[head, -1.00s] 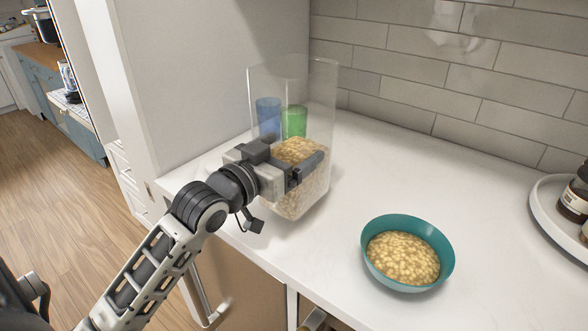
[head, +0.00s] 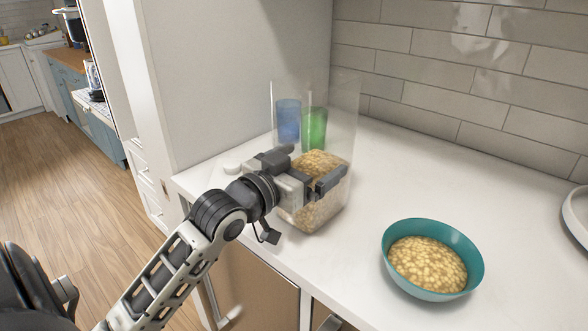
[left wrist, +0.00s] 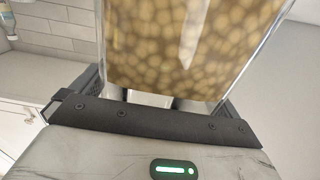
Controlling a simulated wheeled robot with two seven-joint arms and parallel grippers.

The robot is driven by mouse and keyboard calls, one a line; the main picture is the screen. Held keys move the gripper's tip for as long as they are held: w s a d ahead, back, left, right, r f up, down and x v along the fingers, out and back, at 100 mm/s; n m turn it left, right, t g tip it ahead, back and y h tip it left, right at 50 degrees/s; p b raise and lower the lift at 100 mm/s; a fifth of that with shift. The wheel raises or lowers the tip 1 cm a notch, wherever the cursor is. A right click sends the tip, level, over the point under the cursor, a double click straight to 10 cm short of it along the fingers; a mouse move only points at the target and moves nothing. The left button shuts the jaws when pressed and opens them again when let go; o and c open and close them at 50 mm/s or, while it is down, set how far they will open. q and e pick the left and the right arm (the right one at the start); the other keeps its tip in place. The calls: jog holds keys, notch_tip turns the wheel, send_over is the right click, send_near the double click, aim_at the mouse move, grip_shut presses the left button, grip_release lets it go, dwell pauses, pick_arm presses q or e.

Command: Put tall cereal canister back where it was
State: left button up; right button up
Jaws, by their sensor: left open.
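The tall clear cereal canister (head: 318,215) stands upright on the white counter near its left end, about half full of cereal. My left gripper (head: 318,184) is around the canister at mid height, its fingers on either side and open. In the left wrist view the canister (left wrist: 185,50) fills the space just ahead of the palm, and cereal shows through its clear wall. The gripper (left wrist: 150,98) hides part of its lower body there. My right gripper is not in view.
A teal bowl of cereal (head: 475,262) sits on the counter to the right. A blue cup (head: 289,118) and a green cup (head: 314,128) stand behind the canister. A tall white cabinet side (head: 240,80) borders the counter's left.

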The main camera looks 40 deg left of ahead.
pick_arm(q)
jog(key=s+a+p, duration=0.1)
jog(key=s+p, duration=0.2)
jog(key=s, duration=0.9)
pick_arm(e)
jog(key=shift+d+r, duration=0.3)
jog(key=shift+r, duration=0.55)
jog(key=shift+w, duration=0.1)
